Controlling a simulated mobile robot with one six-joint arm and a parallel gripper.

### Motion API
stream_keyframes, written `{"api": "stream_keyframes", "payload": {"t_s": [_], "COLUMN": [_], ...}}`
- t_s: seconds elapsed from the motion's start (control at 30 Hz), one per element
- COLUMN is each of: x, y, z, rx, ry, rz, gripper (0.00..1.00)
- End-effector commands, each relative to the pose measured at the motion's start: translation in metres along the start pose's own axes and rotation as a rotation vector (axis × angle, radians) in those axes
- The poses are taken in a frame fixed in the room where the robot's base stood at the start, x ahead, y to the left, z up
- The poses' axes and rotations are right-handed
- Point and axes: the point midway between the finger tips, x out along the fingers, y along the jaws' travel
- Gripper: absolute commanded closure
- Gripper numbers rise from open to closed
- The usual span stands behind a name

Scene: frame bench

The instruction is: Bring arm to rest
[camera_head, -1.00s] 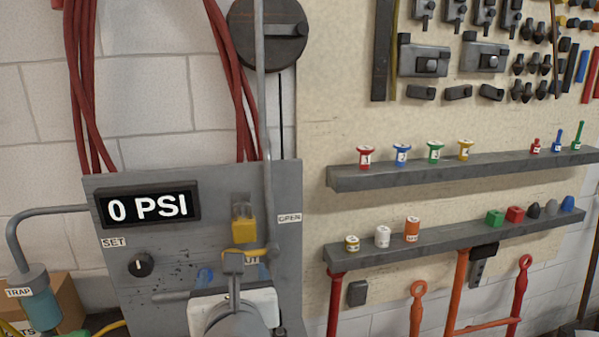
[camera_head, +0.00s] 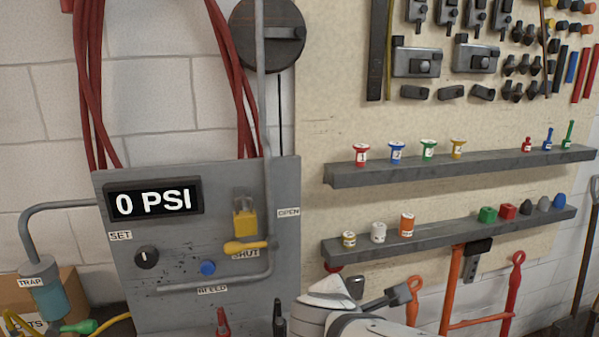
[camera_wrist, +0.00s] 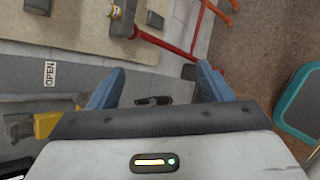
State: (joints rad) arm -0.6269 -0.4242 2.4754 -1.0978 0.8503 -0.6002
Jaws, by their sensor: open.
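My gripper (camera_wrist: 160,68) is open in the wrist view, with two blue fingers spread apart and nothing between them. In the head view, my white arm is at the bottom, right of the grey panel (camera_head: 180,262) and below the lower shelf (camera_head: 450,232). The dark end of my gripper (camera_head: 395,297) points right there, and its fingers are hard to make out. The panel display (camera_head: 153,201) reads 0 PSI. The yellow lever (camera_head: 246,246) lies roughly level above the SHUT label, below a yellow padlock (camera_head: 244,222). A blue BLEED button (camera_head: 208,267) is uncovered.
The upper shelf (camera_head: 460,166) and lower shelf carry small coloured pieces. Red and orange tools (camera_head: 515,290) hang below on the right. A teal-edged object (camera_wrist: 300,105) is on the floor at the right of the wrist view. A blue TRAP jar (camera_head: 45,297) is at left.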

Motion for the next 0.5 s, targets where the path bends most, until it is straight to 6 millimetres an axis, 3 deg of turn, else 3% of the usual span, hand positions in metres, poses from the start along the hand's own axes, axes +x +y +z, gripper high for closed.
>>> {"api": "stream_keyframes", "payload": {"t_s": [0.03,0.1,0.23,0.33,0.5], "x": [0.006,0.009,0.006,0.0,-0.01], "y": [-0.02,-0.047,-0.088,-0.108,-0.12], "z": [0.015,0.025,0.034,0.032,0.026], "rx": [0.176,0.43,0.907,1.251,1.678], "ry": [-0.007,-0.01,-0.027,-0.045,-0.064], "rz": [-0.09,-0.21,-0.411,-0.541,-0.686], "gripper": [0.28,0.28,0.28,0.28,0.28]}}
